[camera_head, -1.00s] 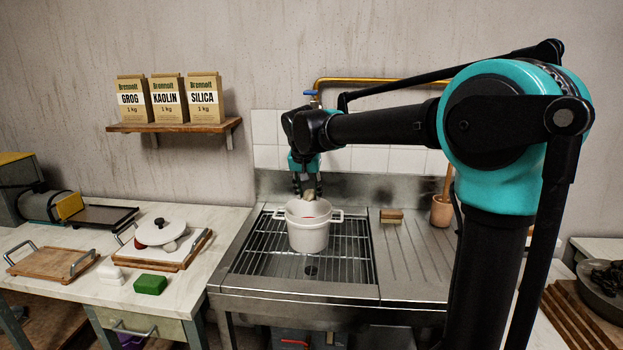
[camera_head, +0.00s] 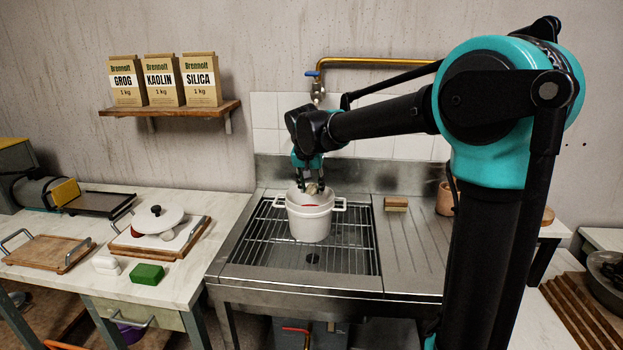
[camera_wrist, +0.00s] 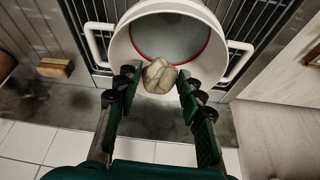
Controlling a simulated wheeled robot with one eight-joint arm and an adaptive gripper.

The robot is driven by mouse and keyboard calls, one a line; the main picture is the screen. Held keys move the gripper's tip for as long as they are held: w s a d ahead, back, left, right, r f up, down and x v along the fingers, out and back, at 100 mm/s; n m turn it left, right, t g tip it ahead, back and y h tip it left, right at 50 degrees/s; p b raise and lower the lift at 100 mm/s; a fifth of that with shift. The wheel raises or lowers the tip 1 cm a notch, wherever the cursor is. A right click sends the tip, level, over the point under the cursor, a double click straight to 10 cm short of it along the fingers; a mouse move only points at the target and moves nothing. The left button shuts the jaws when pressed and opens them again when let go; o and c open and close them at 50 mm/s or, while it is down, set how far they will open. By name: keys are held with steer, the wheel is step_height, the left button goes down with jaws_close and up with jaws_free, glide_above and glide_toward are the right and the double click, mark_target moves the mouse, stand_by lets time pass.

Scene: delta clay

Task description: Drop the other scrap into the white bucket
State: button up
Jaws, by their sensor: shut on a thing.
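The white bucket (camera_head: 311,222) stands upright on the sink's grate, with a handle on each side. In the wrist view the bucket (camera_wrist: 116,45) has a red line around its inside, and no other scrap shows in the part I can see. My gripper (camera_head: 312,188) is over the bucket's back rim, pointing down. In the wrist view my gripper (camera_wrist: 158,82) is shut on a pale, lumpy clay scrap (camera_wrist: 159,76). The scrap overlaps the bucket's near rim in that view; I cannot tell whether it touches it.
The steel sink grate (camera_head: 262,250) surrounds the bucket. A wood-backed sponge or brush (camera_head: 396,204) lies on the drainboard to the right. A brass pipe with a blue-handled tap (camera_head: 317,88) is on the wall behind. The left table holds boards, a green block (camera_head: 147,274) and a white block (camera_head: 106,265).

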steer(key=shift+f, duration=0.7)
steer(key=o, duration=1.3)
steer(key=v, duration=1.2)
steer(key=shift+s, duration=0.1)
